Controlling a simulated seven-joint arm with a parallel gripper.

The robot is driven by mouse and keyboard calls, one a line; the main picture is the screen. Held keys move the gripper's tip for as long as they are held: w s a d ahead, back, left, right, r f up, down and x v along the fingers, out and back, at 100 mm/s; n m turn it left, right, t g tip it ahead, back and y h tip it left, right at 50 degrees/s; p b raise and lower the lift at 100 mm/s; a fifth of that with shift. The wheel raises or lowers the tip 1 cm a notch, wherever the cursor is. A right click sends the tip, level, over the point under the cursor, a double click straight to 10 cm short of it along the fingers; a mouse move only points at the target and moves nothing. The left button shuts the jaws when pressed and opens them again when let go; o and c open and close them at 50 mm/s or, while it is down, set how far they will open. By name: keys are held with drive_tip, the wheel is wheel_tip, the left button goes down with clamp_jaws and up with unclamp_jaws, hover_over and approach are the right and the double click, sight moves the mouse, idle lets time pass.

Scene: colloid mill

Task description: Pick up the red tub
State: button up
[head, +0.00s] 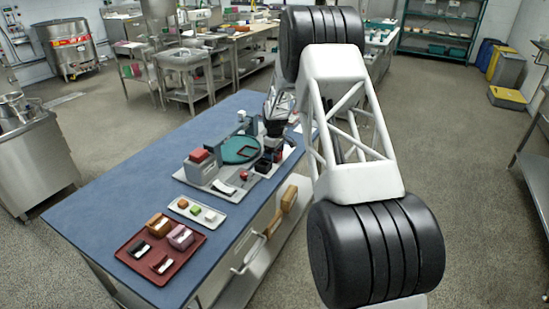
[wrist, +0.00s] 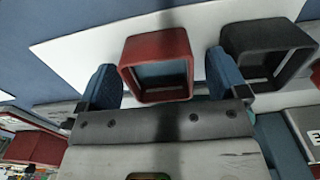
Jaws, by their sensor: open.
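The red tub (wrist: 157,48) is a small square open-topped box. In the wrist view it sits between the two blue fingers of my gripper (wrist: 161,66), which is open. One finger is on each side of the tub; I cannot tell whether either touches it. In the head view the red tub (head: 279,155) is small, on the machine's pale base board beneath the end of my arm. My fingertips are too small to make out there.
A black tub (wrist: 262,38) stands close to the right finger. In the head view, a machine with a green round plate (head: 238,149) is left of the tubs. A white tray (head: 181,212) and a dark red tray (head: 133,266) with blocks lie nearer on the blue table (head: 98,203).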

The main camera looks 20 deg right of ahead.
idle(0.4)
drive_tip(key=c, duration=1)
wheel_tip(320, 180, up, 10)
idle(0.3)
idle(0.5)
